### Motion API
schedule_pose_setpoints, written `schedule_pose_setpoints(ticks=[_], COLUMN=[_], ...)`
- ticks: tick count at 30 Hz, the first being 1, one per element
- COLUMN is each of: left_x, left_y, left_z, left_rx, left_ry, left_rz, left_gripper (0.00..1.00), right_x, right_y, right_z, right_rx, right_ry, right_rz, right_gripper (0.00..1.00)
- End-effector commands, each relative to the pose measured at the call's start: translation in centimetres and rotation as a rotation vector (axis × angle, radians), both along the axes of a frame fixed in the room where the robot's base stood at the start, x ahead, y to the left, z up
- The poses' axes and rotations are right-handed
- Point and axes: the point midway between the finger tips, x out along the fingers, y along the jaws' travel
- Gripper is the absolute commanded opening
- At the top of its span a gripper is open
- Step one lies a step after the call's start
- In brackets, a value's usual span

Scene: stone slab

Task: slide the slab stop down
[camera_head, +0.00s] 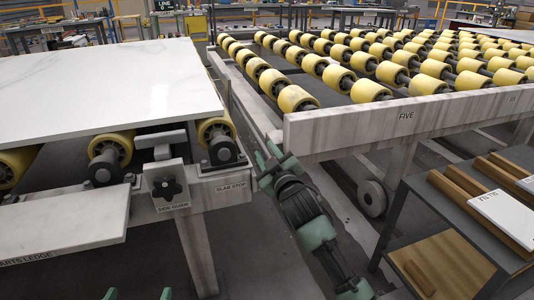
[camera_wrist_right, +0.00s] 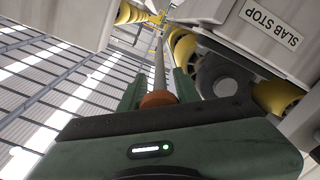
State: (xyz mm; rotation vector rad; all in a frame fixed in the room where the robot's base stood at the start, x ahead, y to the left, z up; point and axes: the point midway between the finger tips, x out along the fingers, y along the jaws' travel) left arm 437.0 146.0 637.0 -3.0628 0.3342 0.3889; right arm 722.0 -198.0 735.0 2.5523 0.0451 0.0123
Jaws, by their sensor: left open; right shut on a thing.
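My right gripper (camera_head: 277,160) is in the gap between the roller stand at left and the roller table at right. In the right wrist view, its fingers (camera_wrist_right: 157,88) are shut around the slab stop's brown-orange knob (camera_wrist_right: 157,99), with a thin rod running away beyond it. The SLAB STOP label (camera_head: 230,187) is on the left stand's beam, and shows in the right wrist view too (camera_wrist_right: 268,22). The knob is not clearly visible in the head view. My left gripper (camera_head: 139,294) is open and empty at the bottom edge, mostly out of frame.
A white slab (camera_head: 100,85) lies on the left rollers. A side guide plate with a black star knob (camera_head: 167,187) is on the stand's front, beside a parts ledge (camera_head: 65,228). The FIVE roller table's rail (camera_head: 400,115) and a dark cart (camera_head: 440,205) stand close on the right.

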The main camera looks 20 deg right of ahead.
Motion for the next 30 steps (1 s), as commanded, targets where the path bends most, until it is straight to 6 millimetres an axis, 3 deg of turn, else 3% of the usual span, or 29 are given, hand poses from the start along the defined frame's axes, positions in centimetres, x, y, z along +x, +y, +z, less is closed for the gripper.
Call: schedule_pose_setpoints(ticks=[26,30], left_x=[0.0,0.1], left_y=[0.0,-0.2], left_z=[0.0,0.3], left_rx=[-0.001,-0.007], left_ry=[-0.001,-0.024], left_rz=[-0.001,-0.003], left_gripper=[0.90,0.90], right_x=[0.0,0.0], right_y=[0.0,0.0], right_z=[0.1,-1.2], right_rx=[0.000,0.001], right_ry=[-0.002,0.001], right_rz=[0.000,-0.001], right_gripper=[0.00,0.00])
